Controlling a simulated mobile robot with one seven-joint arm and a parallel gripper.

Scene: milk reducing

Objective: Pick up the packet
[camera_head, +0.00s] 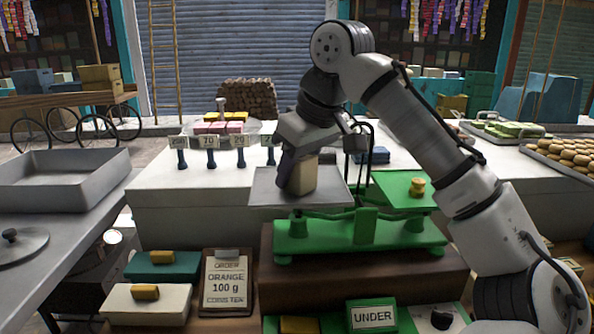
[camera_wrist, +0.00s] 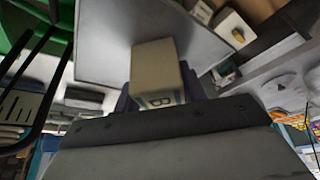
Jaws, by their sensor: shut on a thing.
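The packet (camera_head: 303,178) is a cream-coloured block standing on the flat grey pan (camera_head: 262,190) of the green balance scale (camera_head: 366,228). My gripper (camera_head: 298,176) is over the pan and shut on the packet, with a dark finger at its left side. In the wrist view the packet (camera_wrist: 157,69) sits between my gripper's fingers (camera_wrist: 160,90) and shows dark lettering on its near face. I cannot tell whether the packet still touches the pan. The other green pan (camera_head: 405,186) holds small brass weights (camera_head: 417,187).
An order board (camera_head: 227,283) reads "ORANGE 100 g". A sign (camera_head: 373,316) reads "UNDER". Price tags (camera_head: 209,142) and pink blocks (camera_head: 218,127) stand behind on the white counter. An empty grey tray (camera_head: 62,180) lies at left. Cookie trays (camera_head: 567,155) are at right.

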